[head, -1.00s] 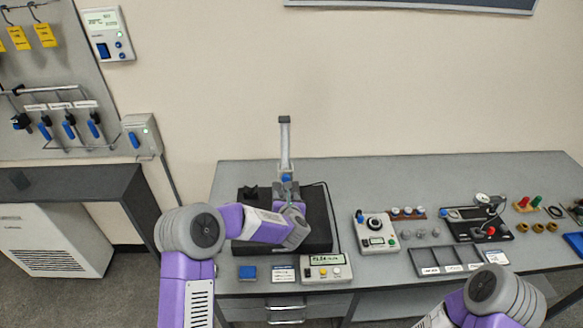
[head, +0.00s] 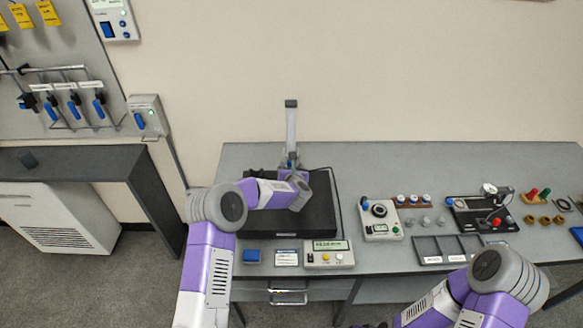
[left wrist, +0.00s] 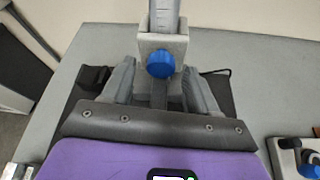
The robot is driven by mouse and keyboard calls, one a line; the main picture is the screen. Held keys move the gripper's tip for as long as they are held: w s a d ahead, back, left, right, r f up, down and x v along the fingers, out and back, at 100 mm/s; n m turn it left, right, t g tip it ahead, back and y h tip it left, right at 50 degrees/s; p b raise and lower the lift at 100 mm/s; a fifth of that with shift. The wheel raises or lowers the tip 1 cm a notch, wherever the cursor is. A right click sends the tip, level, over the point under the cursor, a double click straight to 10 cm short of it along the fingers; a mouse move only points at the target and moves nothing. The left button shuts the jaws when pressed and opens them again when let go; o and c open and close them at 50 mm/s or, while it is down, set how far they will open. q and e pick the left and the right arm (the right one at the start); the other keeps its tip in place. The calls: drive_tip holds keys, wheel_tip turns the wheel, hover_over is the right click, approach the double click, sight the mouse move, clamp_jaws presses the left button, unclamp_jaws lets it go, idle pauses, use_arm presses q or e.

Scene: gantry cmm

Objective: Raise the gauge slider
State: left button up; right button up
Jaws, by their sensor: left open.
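The height gauge has an upright scale column (head: 291,128), also seen in the left wrist view (left wrist: 164,15). Its slider (left wrist: 178,46) is a light grey block around the column with a round blue knob (left wrist: 160,64) on its front. In the head view my left gripper (head: 291,170) is at the foot of the column and largely covers the slider. In the left wrist view the gripper (left wrist: 160,88) is open, one finger on each side of the slider's lower part. Whether either finger touches it cannot be told. My right gripper is out of view.
The gauge stands on a black plate (head: 315,222). A display box (head: 328,254) and a blue block (head: 252,256) sit in front. A dial box (head: 380,219), a divided tray (head: 428,252) and a black fixture (head: 470,222) lie to the right. Free grey bench (head: 390,160) lies behind them.

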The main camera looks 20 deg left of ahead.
use_arm(q)
clamp_jaws()
wheel_tip(320, 180, up, 12)
drive_tip(key=p, duration=0.1)
drive_tip(key=shift+f, duration=0.2)
idle(0.4)
unclamp_jaws()
drive_tip(key=shift+f, duration=0.1)
drive_tip(key=b+v, duration=0.1)
drive_tip(key=v, duration=0.6)
drive_tip(key=shift+s, duration=0.25)
